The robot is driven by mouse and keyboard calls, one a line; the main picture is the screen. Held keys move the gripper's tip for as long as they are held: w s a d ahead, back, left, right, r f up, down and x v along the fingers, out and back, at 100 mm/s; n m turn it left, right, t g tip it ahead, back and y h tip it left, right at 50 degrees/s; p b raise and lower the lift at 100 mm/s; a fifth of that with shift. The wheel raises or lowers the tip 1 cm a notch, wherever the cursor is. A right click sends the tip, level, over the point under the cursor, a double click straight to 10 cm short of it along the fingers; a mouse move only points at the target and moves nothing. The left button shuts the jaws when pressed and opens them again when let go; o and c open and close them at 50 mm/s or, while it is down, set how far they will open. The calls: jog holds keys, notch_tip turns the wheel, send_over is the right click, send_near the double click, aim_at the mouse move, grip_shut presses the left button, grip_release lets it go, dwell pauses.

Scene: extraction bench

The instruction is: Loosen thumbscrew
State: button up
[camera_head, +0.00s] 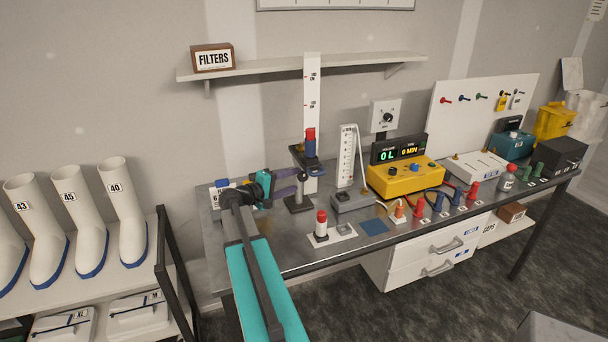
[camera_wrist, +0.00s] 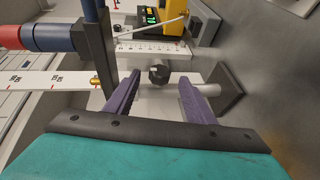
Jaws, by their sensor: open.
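The stand (camera_head: 299,204) has a dark base and an upright post, and its clamp holds a red and blue cylinder (camera_head: 310,143) above. In the wrist view the cylinder (camera_wrist: 55,36) lies sideways at the upper left. A black knob (camera_wrist: 158,74), which looks like the thumbscrew, shows beside the pale post (camera_wrist: 205,90). My gripper (camera_wrist: 160,84) is open, its purple fingers on either side of the knob and apart from it. In the head view my gripper (camera_head: 291,182) is at the stand's post; the knob cannot be made out there.
A white scale (camera_head: 346,156) and a yellow meter box (camera_head: 405,178) are to the right. A shelf (camera_head: 300,66) hangs above. Cables and colored plugs line the bench's front right.

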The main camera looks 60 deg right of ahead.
aim_at(299, 178)
jog(key=p+x, duration=0.1)
jog(key=x, duration=0.3)
jog(key=shift+d+r+p, duration=0.1)
jog(key=shift+d+p, duration=0.25)
jog(key=shift+p, duration=0.05)
jog(key=shift+s+d+f, duration=0.25)
jog(key=shift+d, duration=0.35)
jog(key=c, duration=1)
jog(key=shift+d, duration=0.15)
jog(key=shift+c, duration=0.3)
jog(key=shift+f, duration=0.15)
